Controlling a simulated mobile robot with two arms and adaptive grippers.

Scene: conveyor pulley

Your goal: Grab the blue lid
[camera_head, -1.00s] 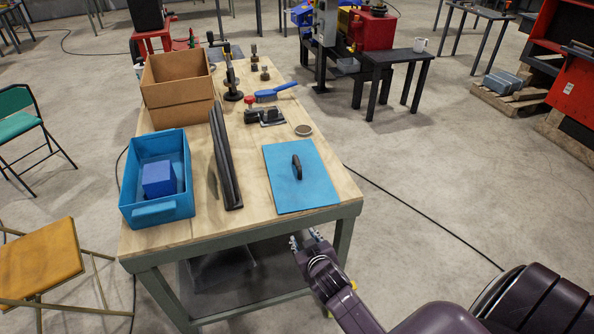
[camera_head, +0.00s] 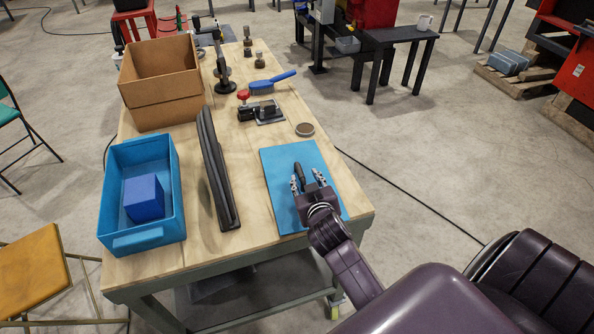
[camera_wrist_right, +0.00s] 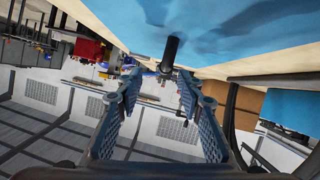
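The blue lid (camera_head: 277,163) lies flat on the wooden table, right of the dark bars. Its black handle (camera_head: 299,172) stands up near the middle of the lid. My right gripper (camera_head: 309,181) is over the lid, with its fingers open on either side of the handle's near end in the head view. In the right wrist view my right gripper (camera_wrist_right: 157,88) has its fingers spread, and the handle (camera_wrist_right: 171,50) stands ahead between and beyond the fingertips, with a gap to both. My left gripper is not in view.
A blue bin (camera_head: 172,222) holding a blue cube (camera_head: 143,198) stands at the table's left. Dark bars (camera_head: 215,165) lie between bin and lid. A cardboard box (camera_head: 165,105), a blue-handled brush (camera_head: 272,81), a clamp (camera_head: 262,111) and a round disc (camera_head: 305,129) sit farther back.

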